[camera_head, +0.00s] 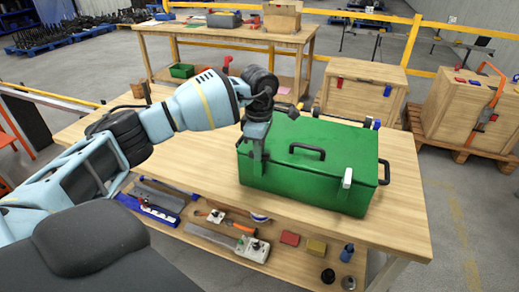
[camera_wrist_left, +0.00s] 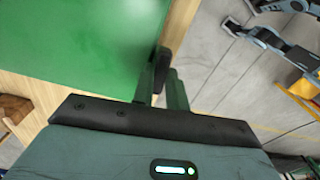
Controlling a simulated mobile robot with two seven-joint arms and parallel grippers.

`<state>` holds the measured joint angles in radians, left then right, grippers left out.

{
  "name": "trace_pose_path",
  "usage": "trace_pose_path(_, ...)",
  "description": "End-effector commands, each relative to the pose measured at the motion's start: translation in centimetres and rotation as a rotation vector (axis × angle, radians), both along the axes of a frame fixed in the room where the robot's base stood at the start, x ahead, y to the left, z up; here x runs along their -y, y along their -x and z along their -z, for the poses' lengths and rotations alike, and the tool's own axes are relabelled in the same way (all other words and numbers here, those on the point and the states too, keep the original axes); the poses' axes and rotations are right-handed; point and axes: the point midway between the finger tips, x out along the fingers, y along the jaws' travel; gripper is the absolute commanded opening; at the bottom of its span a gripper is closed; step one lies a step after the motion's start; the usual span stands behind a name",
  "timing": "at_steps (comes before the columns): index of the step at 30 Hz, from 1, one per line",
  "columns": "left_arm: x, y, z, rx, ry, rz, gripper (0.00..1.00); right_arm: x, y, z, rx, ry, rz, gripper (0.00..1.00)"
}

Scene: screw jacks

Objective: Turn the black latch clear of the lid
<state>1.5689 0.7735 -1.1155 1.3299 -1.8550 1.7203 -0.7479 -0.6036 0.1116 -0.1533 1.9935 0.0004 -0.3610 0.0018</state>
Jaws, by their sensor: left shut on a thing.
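The green box (camera_head: 300,188) stands on the wooden workbench with its lid (camera_head: 325,135) down. The lid has a black handle (camera_head: 307,150) on top. A white latch (camera_head: 347,178) stands upright at the front right edge of the lid. My left gripper (camera_head: 258,165) points down at the front left edge of the box. In the left wrist view my left gripper (camera_wrist_left: 163,88) is shut on the black latch (camera_wrist_left: 161,70), beside the green lid edge. In the head view the gripper hides this latch. My right gripper is not in view.
The workbench (camera_head: 400,215) is clear to the right of the box. A black side handle (camera_head: 384,172) sticks out there. A lower shelf (camera_head: 300,262) holds tools, a red block and a yellow block. Wooden crates (camera_head: 360,92) stand on the floor behind.

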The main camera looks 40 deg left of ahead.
Motion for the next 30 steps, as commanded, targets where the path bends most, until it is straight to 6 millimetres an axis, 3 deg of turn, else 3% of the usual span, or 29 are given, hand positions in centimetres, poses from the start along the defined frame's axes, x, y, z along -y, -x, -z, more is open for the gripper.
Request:
trace_pose_path(9,0.00,0.00,0.02,0.000,0.000,0.095,0.00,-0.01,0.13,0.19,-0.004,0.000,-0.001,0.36)
trace_pose_path(23,0.01,0.01,0.01,0.000,0.000,0.108,0.00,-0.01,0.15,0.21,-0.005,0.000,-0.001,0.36)
trace_pose_path(24,0.01,0.01,0.01,0.000,0.000,0.107,0.17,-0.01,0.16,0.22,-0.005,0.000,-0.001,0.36)
trace_pose_path(28,0.01,0.01,0.01,0.000,0.000,0.107,0.34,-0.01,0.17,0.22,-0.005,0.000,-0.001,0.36)
trace_pose_path(30,0.01,0.01,0.01,0.000,0.000,0.107,0.36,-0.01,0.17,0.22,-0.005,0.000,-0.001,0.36)
